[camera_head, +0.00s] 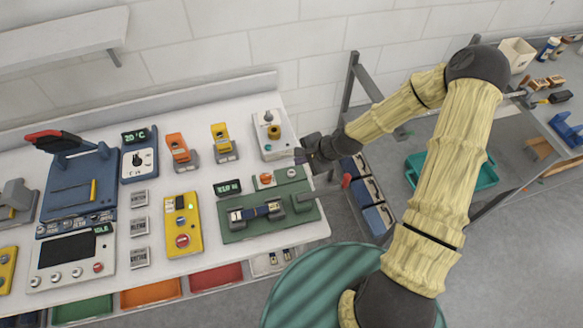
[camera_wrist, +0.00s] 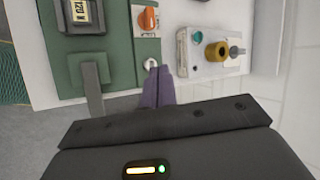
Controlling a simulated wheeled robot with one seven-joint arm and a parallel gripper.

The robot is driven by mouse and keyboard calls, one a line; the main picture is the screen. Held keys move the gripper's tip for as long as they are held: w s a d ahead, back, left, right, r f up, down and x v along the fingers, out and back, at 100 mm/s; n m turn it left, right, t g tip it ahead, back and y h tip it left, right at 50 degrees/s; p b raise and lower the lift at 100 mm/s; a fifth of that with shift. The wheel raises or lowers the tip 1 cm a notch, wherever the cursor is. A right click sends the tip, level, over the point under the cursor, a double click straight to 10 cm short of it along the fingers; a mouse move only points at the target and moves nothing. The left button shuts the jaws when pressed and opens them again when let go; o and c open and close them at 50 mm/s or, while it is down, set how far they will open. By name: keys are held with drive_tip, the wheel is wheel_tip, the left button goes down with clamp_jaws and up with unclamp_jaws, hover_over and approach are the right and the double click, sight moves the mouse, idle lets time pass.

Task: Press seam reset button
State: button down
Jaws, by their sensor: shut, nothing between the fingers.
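A green machine (camera_head: 245,232) with a clamp and a roll-like part sits on the white bench. At its back right corner is a pale panel with an orange knob (camera_head: 266,178). Beside the knob is a small pale round button (camera_head: 291,173), likely the seam reset button; no label is readable. The button (camera_wrist: 151,64) and orange knob (camera_wrist: 148,18) also show in the wrist view. My gripper (camera_head: 300,156) is shut and empty. Its purple fingertips (camera_wrist: 158,72) appear right beside the button in the wrist view; I cannot tell whether they touch it.
A white box with a brass-coloured knob (camera_head: 274,132) stands behind the green machine, close to my gripper. A small dark display (camera_head: 227,187) stands left of the panel. A yellow control box (camera_head: 181,223) is further left. The bench's right edge is just beyond the green machine.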

sight(295, 173)
drive_tip(key=w+m, duration=0.1)
drive_tip(key=w+a+m+t+y, duration=0.1)
drive_tip(key=w+m+p, duration=0.1)
drive_tip(key=shift+a+r+m, duration=0.2)
drive_tip(key=shift+a+m, duration=0.2)
drive_tip(key=shift+w+f, duration=0.1)
wheel_tip(295, 173, down, 9)
drive_tip(key=b, duration=0.6)
drive_tip(key=shift+r+b, duration=0.2)
drive_tip(key=shift+b, duration=0.1)
idle(1.5)
drive_tip(key=shift+f+b, duration=0.3)
drive_tip(key=shift+f, duration=0.15)
drive_tip(key=shift+f+b, duration=0.35)
drive_tip(key=shift+f, duration=0.1)
idle(0.7)
drive_tip(key=shift+r, duration=0.15)
drive_tip(key=shift+r+p, duration=0.65)
drive_tip(key=shift+r, duration=0.1)
